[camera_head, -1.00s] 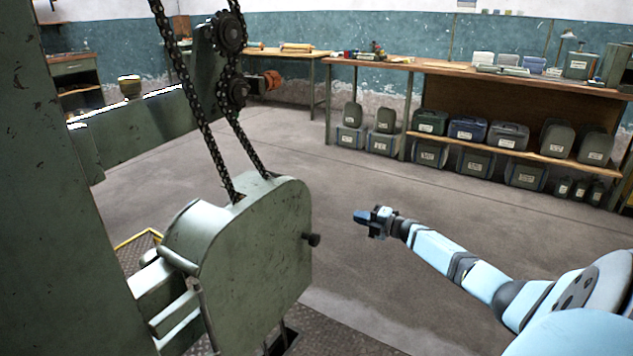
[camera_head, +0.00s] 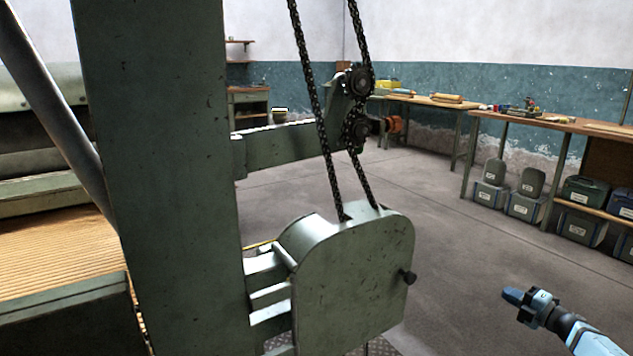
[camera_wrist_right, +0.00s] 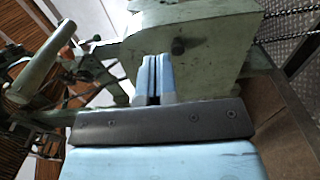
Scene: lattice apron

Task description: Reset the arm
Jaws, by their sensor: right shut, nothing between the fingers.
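My right gripper (camera_head: 515,298) shows at the lower right of the head view, apart from the green machine, with open floor behind it. Its blue fingers are together and hold nothing. In the right wrist view the two fingers (camera_wrist_right: 154,78) lie side by side, pointing toward the green machine housing (camera_wrist_right: 205,50). The same housing (camera_head: 355,265) stands left of my right gripper in the head view, with a dark knob (camera_head: 408,277) on its side. My left gripper is not in view.
A green post (camera_head: 160,170) and chains (camera_head: 318,110) rise at the left and middle. A wooden workbench (camera_head: 560,123) with bins (camera_head: 490,195) beneath stands at the back right. The grey floor (camera_head: 440,220) between machine and bench is clear.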

